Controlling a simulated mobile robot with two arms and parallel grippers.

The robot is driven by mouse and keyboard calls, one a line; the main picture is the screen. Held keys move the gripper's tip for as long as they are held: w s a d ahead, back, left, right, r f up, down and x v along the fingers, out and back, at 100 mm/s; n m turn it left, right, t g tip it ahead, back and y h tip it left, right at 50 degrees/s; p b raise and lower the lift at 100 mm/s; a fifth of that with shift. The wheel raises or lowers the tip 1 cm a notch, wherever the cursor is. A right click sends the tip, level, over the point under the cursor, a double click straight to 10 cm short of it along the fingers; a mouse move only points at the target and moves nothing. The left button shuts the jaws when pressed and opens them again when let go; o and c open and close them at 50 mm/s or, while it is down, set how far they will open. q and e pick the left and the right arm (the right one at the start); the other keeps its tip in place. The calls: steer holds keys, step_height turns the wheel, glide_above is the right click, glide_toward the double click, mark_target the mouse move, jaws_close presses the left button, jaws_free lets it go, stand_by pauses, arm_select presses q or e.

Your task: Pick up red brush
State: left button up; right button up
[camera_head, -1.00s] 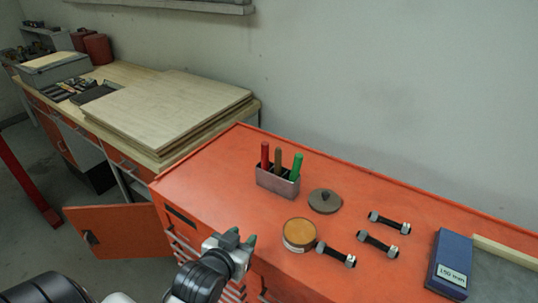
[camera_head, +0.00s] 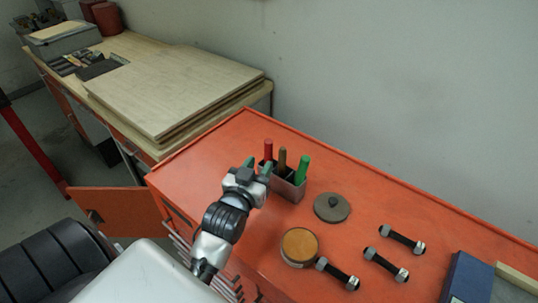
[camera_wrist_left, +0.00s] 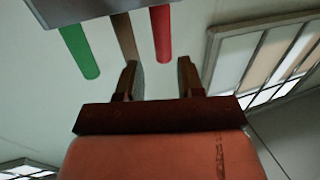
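The red brush (camera_head: 268,150) stands upright in a grey metal holder (camera_head: 289,190) on the orange cabinet top, beside a brown handle (camera_head: 282,160) and a green handle (camera_head: 303,170). Only their handles show. My left gripper (camera_head: 258,166) is just left of the red brush, at about the holder's height. In the left wrist view, the gripper (camera_wrist_left: 158,66) is open, its two fingers apart with nothing between them. The red handle (camera_wrist_left: 161,35) lies just beyond the fingertips, roughly in line with the gap. My right gripper is in neither view.
A round tin (camera_head: 299,247), a grey lid (camera_head: 331,207), several bolts (camera_head: 387,264) and a blue box (camera_head: 468,279) lie on the orange top (camera_head: 215,165). A wooden bench with stacked boards (camera_head: 180,90) stands behind left. A wall is behind.

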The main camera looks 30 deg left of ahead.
mark_target(267, 152)
arm_select(q)
steer(key=shift+w+a, duration=0.15)
steer(key=shift+w, duration=0.75)
steer(key=shift+w+a+p, duration=0.15)
steer(key=shift+w+p, duration=0.15)
steer(key=shift+w, duration=0.1)
steer(key=w+p, duration=0.1)
steer(key=w, duration=0.1)
steer(key=w+a+p, duration=0.1)
steer(key=shift+w+f, duration=0.15)
steer(key=shift+w, duration=0.25)
steer(key=shift+w+f, duration=0.15)
steer(key=shift+w, duration=0.15)
jaws_close()
step_height(267, 152, up, 10)
steer(key=shift+r+b, duration=0.1)
steer(key=shift+b, duration=0.8)
